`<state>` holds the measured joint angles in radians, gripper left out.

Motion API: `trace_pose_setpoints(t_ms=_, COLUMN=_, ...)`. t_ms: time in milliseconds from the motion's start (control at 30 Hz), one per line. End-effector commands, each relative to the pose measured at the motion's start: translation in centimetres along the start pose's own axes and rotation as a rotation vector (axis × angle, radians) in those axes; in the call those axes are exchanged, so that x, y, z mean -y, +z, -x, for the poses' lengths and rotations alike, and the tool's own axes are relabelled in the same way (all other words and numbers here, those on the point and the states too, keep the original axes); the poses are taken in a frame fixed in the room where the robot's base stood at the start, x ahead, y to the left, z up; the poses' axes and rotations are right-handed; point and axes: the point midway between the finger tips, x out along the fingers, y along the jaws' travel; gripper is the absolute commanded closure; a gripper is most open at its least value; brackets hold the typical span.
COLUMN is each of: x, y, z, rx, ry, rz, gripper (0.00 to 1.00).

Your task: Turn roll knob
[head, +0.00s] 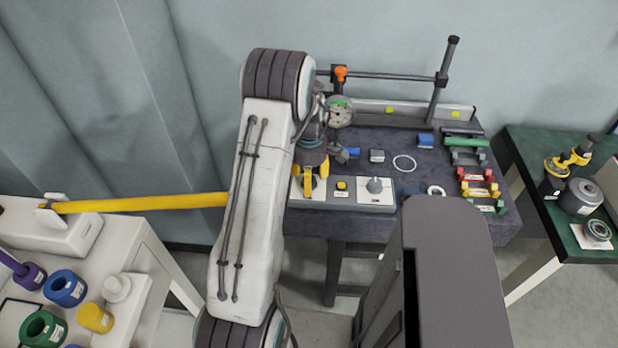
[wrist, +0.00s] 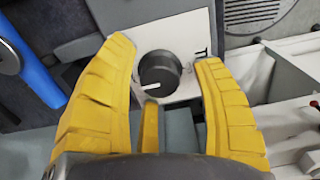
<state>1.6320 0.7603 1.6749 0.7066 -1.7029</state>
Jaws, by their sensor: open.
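In the wrist view a dark round knob (wrist: 160,72) with a white pointer mark sits on a white panel (wrist: 186,36). A dark letter mark beside it is partly hidden. My gripper (wrist: 164,56) is open, its yellow fingers on either side of the knob with visible gaps. In the head view my gripper (head: 311,184) is over the left end of the control strip at the table's front and hides most of that panel. A second grey knob (head: 375,185) stands on the white panel at the right end. I cannot read which knob is labelled roll.
A yellow button (head: 341,186) sits between the two panels. A blue-handled tool (head: 352,152) lies close behind my gripper. A small grey block (head: 377,156) and a white ring (head: 404,163) lie on the dark table. Coloured clamps (head: 478,189) line its right side.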

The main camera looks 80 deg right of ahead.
Motion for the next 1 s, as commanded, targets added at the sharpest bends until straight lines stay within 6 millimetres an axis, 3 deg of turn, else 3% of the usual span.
trace_pose_setpoints(t_ms=700, x=-0.01, y=0.00, z=0.02, rx=0.000, ry=0.000, rz=0.000, gripper=0.99)
trace_pose_setpoints(t_ms=1000, x=-0.01, y=0.00, z=-0.16, rx=0.000, ry=0.000, rz=-0.047, gripper=0.99)
